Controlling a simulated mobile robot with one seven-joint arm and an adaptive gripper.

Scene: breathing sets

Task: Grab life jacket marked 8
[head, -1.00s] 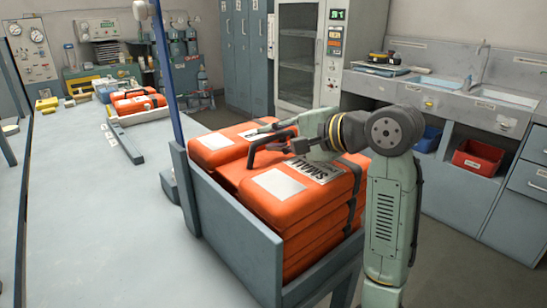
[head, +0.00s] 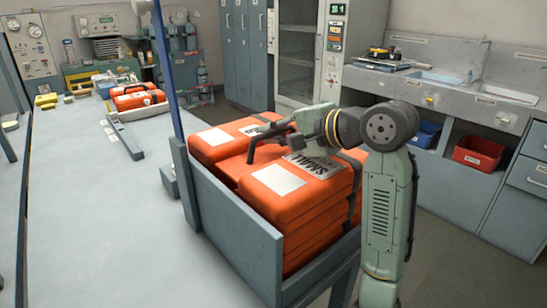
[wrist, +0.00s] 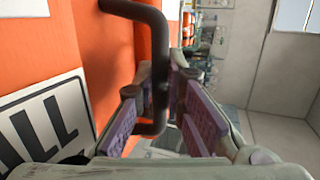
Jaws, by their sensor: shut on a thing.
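No life jacket and no mark 8 can be made out. Orange cases are stacked in a grey open-topped bin; the front top case (head: 310,190) has a blank white label and a "SMALL" label. It fills the left of the wrist view (wrist: 45,45), with part of the label showing. My gripper (head: 275,134) is over the stack and shut on a dark handle (wrist: 158,45), which passes between its purple-padded fingers (wrist: 158,105). The handle stands out from the orange surface. In the head view my gripper partly hides the handle's right end.
The grey bin's front wall (head: 235,230) and a blue post (head: 167,70) stand beside the stack. A long grey table (head: 90,220) lies left, mostly clear, with another orange case (head: 138,98) farther back. Sinks and a red tub (head: 478,153) are right.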

